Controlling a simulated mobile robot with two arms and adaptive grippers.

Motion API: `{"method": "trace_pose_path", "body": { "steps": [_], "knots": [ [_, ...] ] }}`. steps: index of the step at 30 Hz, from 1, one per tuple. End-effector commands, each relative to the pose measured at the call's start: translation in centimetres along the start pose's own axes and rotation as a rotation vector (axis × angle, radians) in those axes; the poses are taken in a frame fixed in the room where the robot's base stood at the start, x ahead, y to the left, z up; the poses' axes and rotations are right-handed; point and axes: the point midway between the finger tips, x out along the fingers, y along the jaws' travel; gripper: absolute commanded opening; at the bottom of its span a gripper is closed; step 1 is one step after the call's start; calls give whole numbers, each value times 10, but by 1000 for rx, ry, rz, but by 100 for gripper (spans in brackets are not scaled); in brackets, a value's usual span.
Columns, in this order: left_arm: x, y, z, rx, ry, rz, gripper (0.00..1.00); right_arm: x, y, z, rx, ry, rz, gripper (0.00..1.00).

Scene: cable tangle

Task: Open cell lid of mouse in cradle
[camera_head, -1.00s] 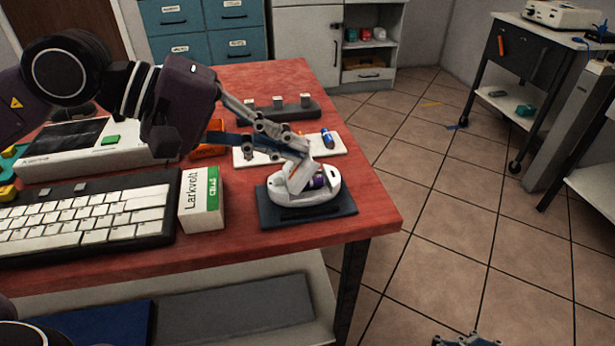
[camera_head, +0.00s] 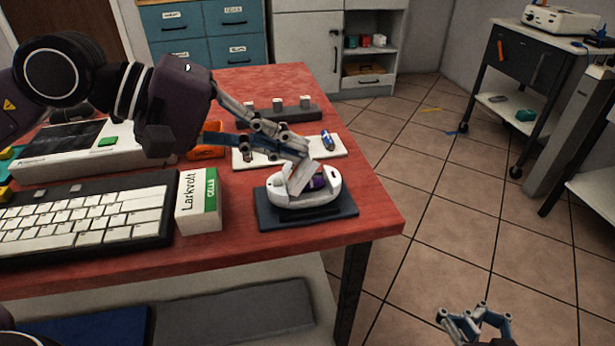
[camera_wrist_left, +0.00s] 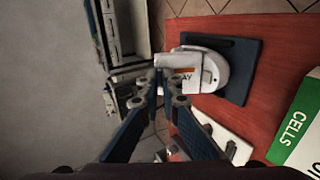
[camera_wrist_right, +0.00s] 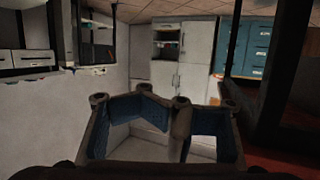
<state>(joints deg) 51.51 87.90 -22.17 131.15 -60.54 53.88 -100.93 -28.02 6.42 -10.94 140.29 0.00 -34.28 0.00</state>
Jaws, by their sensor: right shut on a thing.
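The white mouse (camera_head: 312,198) lies in the dark cradle (camera_head: 340,211) near the table's right edge. Its lid (camera_head: 299,179) stands tilted up, and a purple piece (camera_head: 318,181) shows in the opening beside it. My left gripper (camera_head: 298,152) is at the lid's upper end. In the left wrist view the fingertips (camera_wrist_left: 163,78) are close together over a white part of the mouse (camera_wrist_left: 208,72); I cannot tell whether they grip it. My right gripper (camera_head: 475,322) is away from the table, low on the right. Its fingers (camera_wrist_right: 163,110) bend inward; no held thing can be made out.
A Larkvolt cells box (camera_head: 198,200) and a keyboard (camera_head: 85,218) stand left of the cradle. A white tray (camera_head: 262,158) with a blue cell (camera_head: 327,140) lies behind it.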

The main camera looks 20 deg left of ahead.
Motion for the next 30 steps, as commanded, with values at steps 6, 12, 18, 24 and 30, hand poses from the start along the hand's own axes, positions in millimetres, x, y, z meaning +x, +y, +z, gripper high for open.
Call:
{"method": "trace_pose_path", "body": {
  "steps": [6, 12, 18, 24, 30],
  "knots": [
    [2, -8, 0, -5, -4, -15, 0, 2, -2, -15, 1, 75, -5, 0],
    [2, -9, 0, -5, -3, -10, 0, 2, -4, -31, 2, 144, -9, 0],
    [2, -9, 0, -4, -3, -5, 0, 1, -6, -46, 3, 213, -13, 0],
    [2, -9, 0, -5, -2, 0, 0, -2, -8, -61, 4, 281, -17, 0],
    [1, -9, 0, -5, -3, 5, 0, -5, -10, -76, 6, 349, -21, 0]
  ]
}}
